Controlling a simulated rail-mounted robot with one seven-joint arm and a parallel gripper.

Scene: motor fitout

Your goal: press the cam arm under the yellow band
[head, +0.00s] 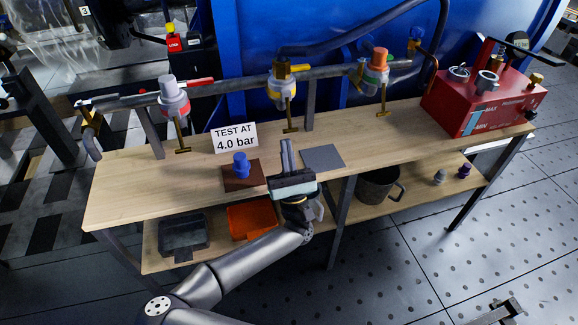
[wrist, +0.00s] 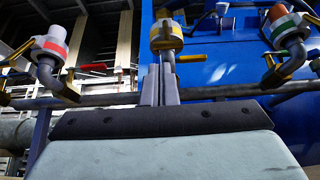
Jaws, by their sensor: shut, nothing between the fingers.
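The unit with the yellow band (head: 283,88) hangs from the pipe at the middle of the bench. Its brass cam arm (head: 290,122) points down below the band and ends in a short crossbar. My gripper (head: 287,143) is shut and empty, with its fingers upright just below the cam arm. In the wrist view the shut fingers (wrist: 160,84) point up at the yellow-band unit (wrist: 166,38). A brass bar (wrist: 191,58) shows to their right; the rest of the cam arm is hidden behind the fingers. I cannot tell whether the fingers touch it.
Similar units with a red band (head: 173,106) and a green band (head: 375,76) hang left and right on the pipe (head: 225,88). A sign (head: 234,138) reads "TEST AT 4.0 bar". A blue part (head: 241,163) and a grey plate (head: 322,158) are on the bench. A red box (head: 480,100) stands right.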

